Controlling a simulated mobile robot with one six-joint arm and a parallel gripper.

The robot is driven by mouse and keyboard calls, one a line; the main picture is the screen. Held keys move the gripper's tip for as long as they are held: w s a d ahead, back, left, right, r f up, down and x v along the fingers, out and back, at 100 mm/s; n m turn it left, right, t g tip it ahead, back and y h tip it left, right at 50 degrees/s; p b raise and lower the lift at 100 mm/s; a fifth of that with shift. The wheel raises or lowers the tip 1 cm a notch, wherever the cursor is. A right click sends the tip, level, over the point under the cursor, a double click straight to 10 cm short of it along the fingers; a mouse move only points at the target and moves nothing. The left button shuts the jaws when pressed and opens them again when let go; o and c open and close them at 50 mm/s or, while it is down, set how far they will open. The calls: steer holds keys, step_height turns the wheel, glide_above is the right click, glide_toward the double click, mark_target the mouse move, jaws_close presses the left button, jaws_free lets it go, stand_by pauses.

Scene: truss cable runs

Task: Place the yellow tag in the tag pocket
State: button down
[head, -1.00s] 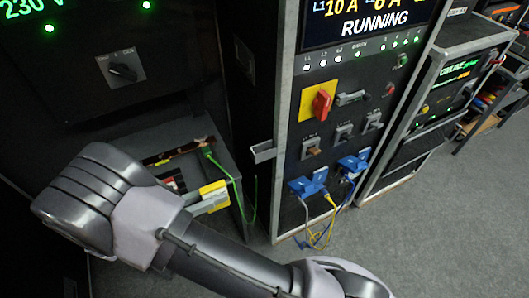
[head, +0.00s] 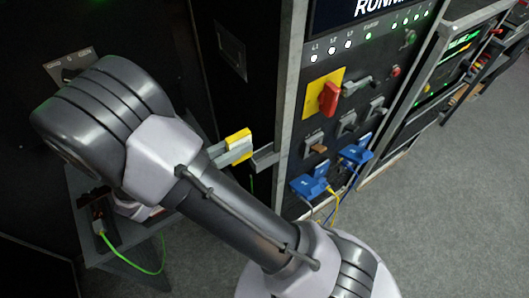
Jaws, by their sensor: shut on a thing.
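The yellow tag (head: 238,137) is at the tip of my gripper (head: 231,153), which is shut on it. Most of the gripper body is hidden behind my arm. The tag pocket looks to be the small grey open-topped holder (head: 264,158) on the left side of the black cabinet. In the picture the tag is just left of this holder and slightly higher. I cannot tell the gap in depth, and the tag does not show inside the holder.
The cabinet front (head: 335,130) carries a red rotary switch (head: 328,98) and blue plugs (head: 310,187) with hanging cables. A low shelf with a green cable (head: 130,262) is at lower left. Grey floor (head: 440,220) is open at right.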

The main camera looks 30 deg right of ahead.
mark_target(277, 142)
steer(key=d+b, duration=0.1)
steer(key=d, duration=0.5)
steer(key=shift+d, duration=0.35)
steer(key=shift+w+d+f+b, duration=0.1)
steer(key=shift+d+f+b, duration=0.35)
steer(key=shift+f+b, duration=0.35)
steer(key=shift+a+f, duration=0.15)
steer(key=shift+f, duration=0.45)
steer(key=f+b, duration=0.4)
steer(key=shift+d+f, duration=0.2)
steer(key=shift+f, duration=0.2)
steer(key=shift+r+p, duration=0.35)
steer(key=c, duration=1.8)
jaws_free()
steer(key=shift+f, duration=0.2)
steer(key=o, duration=0.4)
steer(key=shift+o, duration=0.2)
steer(key=shift+r, duration=0.15)
